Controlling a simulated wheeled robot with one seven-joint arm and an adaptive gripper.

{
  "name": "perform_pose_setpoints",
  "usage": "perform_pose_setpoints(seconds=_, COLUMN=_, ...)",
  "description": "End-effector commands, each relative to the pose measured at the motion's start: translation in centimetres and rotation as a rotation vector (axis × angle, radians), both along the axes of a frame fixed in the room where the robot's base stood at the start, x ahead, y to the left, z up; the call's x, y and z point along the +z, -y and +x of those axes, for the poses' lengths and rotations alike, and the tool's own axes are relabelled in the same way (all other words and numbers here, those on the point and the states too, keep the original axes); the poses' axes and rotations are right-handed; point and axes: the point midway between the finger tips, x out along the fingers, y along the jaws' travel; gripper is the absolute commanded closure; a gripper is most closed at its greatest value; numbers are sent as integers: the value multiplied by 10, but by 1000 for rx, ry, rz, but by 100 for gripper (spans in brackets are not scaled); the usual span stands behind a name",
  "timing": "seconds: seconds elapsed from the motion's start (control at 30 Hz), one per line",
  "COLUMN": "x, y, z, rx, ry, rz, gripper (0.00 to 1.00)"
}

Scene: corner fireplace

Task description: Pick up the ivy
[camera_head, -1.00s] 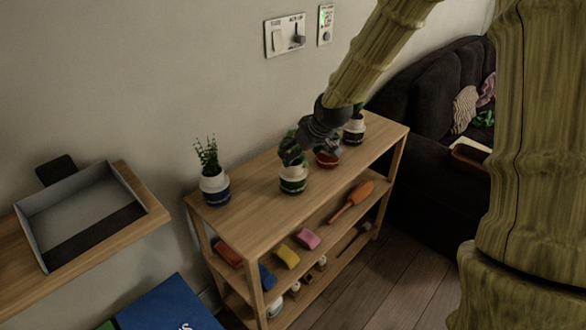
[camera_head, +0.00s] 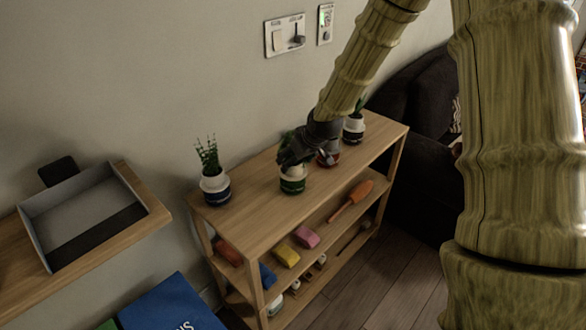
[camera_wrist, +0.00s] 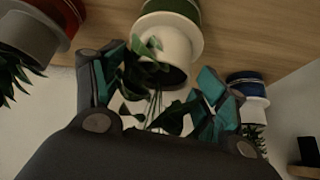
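The ivy's pot, white with a green band (camera_head: 292,181), stands on the top shelf of the wooden rack. In the wrist view the pot (camera_wrist: 170,38) appears at the top, with dark green ivy leaves (camera_wrist: 148,72) hanging toward the camera. My gripper (camera_head: 290,154) is at the plant, just above the pot. In the wrist view my gripper (camera_wrist: 160,76) is open, its teal-padded fingers apart on either side of the leaves and stems. In the head view the gripper hides most of the foliage.
A blue-banded potted plant (camera_head: 213,180) stands to the left on the same shelf (camera_head: 250,215). A red pot (camera_head: 329,157) and a dark-banded pot (camera_head: 353,130) stand close on the right. A grey tray (camera_head: 85,215) sits on the left ledge. The wall is behind.

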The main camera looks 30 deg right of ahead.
Motion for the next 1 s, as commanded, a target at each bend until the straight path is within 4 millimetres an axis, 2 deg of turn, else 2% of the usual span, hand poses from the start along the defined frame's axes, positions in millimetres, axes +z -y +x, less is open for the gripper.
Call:
perform_pose_setpoints(seconds=0.03, x=0, y=0, z=0, rx=0, ry=0, rz=0, gripper=44)
perform_pose_setpoints(seconds=0.2, x=0, y=0, z=0, rx=0, ry=0, rz=0, gripper=71)
perform_pose_setpoints(seconds=0.57, x=3, y=0, z=0, rx=0, ry=1, rz=0, gripper=71)
perform_pose_setpoints(seconds=0.87, x=33, y=0, z=1, rx=-1, ry=4, rz=1, gripper=72)
perform_pose_setpoints(seconds=0.9, x=38, y=0, z=-1, rx=-1, ry=4, rz=1, gripper=72)
perform_pose_setpoints(seconds=1.0, x=37, y=7, z=-23, rx=-1, ry=1, rz=2, gripper=72)
